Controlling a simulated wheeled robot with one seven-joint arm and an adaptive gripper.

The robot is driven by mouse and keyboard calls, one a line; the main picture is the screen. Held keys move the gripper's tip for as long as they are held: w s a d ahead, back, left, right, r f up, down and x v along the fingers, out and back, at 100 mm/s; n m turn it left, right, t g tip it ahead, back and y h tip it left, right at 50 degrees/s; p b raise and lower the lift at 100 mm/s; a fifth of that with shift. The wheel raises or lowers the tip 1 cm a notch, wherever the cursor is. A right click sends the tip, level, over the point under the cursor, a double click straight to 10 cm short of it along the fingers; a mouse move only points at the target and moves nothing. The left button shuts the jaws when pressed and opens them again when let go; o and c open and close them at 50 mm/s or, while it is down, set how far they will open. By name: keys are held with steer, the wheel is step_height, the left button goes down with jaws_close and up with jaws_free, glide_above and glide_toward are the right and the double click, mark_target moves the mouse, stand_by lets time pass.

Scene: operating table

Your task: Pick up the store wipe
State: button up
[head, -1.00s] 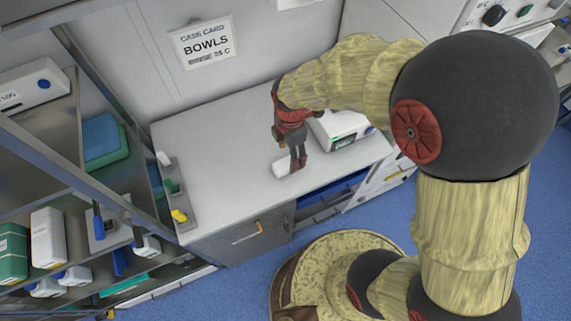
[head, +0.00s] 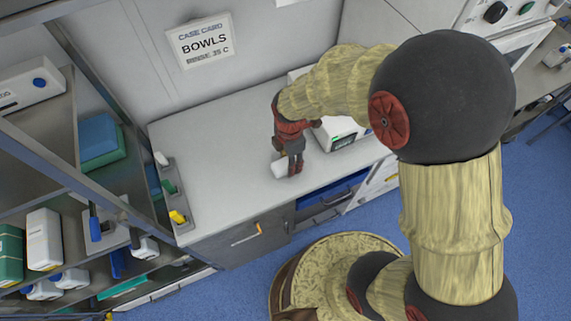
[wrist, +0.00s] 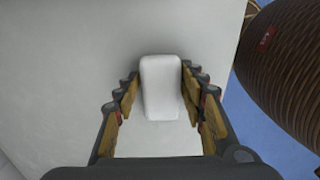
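The only loose thing at my gripper is a small white block, which I take for the store wipe (head: 279,169). It lies at the front part of the light grey counter, partly hidden by my gripper (head: 295,168). In the wrist view the white block (wrist: 160,88) sits centred between the two fingertips of my gripper (wrist: 160,82). The yellow finger pads flank it closely on both sides. Whether they touch or squeeze it I cannot tell. The block seems to be at counter level, with a faint shadow around it.
A white device (head: 340,132) stands behind my gripper on the counter (head: 215,150). A grey holder with a yellow item (head: 178,217) is at the counter's left end, beside a loaded shelf rack (head: 65,190). The counter's middle left is clear.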

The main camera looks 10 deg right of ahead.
steer(key=c, duration=0.5)
steer(key=shift+r, duration=0.55)
step_height(320, 180, up, 2)
steer(key=shift+r+p, duration=0.15)
steer(key=shift+p, duration=0.4)
steer(key=shift+s+d+r+p, duration=0.45)
steer(key=shift+s+r, duration=1.15)
steer(key=shift+s, duration=0.7)
steer(key=shift+s+d+r+p, duration=0.45)
steer(key=shift+s+r, duration=1.2)
steer(key=shift+s, duration=0.65)
steer(key=shift+s+d+r+p, duration=0.45)
steer(key=shift+s+r, duration=1.15)
steer(key=shift+s, duration=0.7)
